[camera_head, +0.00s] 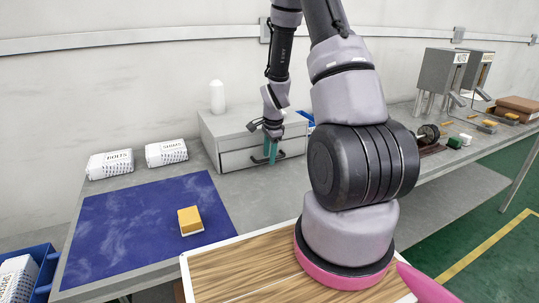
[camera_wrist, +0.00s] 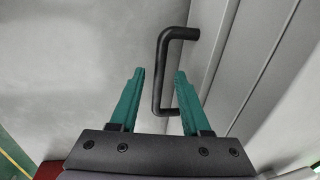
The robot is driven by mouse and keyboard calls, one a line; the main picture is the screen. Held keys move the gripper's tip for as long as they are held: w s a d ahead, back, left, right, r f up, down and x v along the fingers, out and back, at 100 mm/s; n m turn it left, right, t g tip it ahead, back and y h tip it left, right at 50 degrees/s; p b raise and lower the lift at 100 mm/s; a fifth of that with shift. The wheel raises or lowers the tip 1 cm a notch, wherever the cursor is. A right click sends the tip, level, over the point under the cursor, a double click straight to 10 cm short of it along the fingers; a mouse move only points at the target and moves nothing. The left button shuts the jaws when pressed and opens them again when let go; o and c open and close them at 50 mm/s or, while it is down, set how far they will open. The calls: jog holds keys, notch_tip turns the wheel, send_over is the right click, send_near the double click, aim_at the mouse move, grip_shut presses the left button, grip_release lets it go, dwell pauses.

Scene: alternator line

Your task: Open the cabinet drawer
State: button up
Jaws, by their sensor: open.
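The grey cabinet (camera_head: 233,137) stands on the bench against the wall, with two drawer fronts facing me. The drawers look shut. The lower drawer (camera_head: 238,159) has a dark bar handle (camera_head: 262,160), seen close up as a black handle (camera_wrist: 164,62) in the wrist view. My gripper (camera_head: 271,155) is at the cabinet's front with its teal fingers at this handle. In the wrist view my gripper (camera_wrist: 160,75) is open, with the handle bar showing between the two fingertips. I cannot tell whether a finger touches it.
Grey dispensers (camera_head: 440,75) and small parts are at the right.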

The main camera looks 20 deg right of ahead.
grip_shut()
dwell(1.3)
